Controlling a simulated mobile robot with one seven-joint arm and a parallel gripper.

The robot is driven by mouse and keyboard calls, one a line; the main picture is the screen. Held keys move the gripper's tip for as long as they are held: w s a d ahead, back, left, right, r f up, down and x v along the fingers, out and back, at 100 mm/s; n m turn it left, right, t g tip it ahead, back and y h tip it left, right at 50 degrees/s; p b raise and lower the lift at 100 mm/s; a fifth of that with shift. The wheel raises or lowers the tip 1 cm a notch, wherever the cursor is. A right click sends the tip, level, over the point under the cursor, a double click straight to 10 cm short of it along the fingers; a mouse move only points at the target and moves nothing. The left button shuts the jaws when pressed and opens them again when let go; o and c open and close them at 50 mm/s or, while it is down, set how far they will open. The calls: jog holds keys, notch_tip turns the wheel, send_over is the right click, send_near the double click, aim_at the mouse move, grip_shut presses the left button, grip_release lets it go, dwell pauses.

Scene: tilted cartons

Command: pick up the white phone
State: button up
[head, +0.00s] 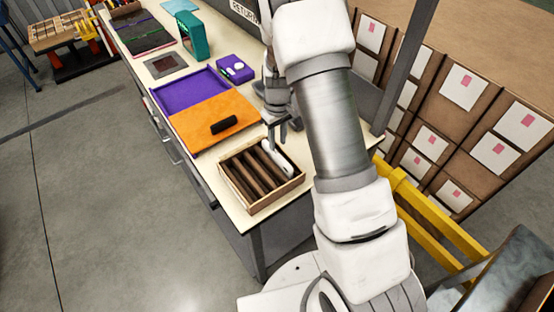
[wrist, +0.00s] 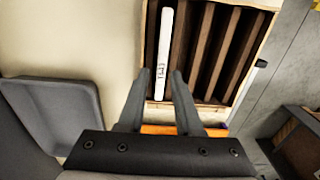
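A white phone (head: 277,158) stands on edge in an end slot of a wooden slotted box (head: 262,208) on the table. In the wrist view the phone (wrist: 164,50) is a narrow white strip with small dark marks near its lower end. My gripper (head: 276,141) points down over the phone's end of the box. In the wrist view my gripper (wrist: 160,74) is open, with one finger on each side of the phone's line. Nothing is visibly held. I cannot tell how far the fingertips are above the phone.
A purple case (head: 235,69) and a teal object (head: 195,36) stand farther back. Shelved cartons (head: 465,80) and a yellow rail (head: 430,212) are at right.

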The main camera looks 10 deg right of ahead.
aim_at(277, 153)
jog(key=shift+s+a+f+p, duration=0.1)
jog(key=shift+f+p, duration=0.05)
jog(key=shift+f, duration=1.2)
jog(key=shift+s+a+f+p, duration=0.1)
jog(key=shift+f+p, duration=0.05)
jog(key=shift+f, duration=1.15)
jog(key=shift+c, duration=0.3)
grip_shut()
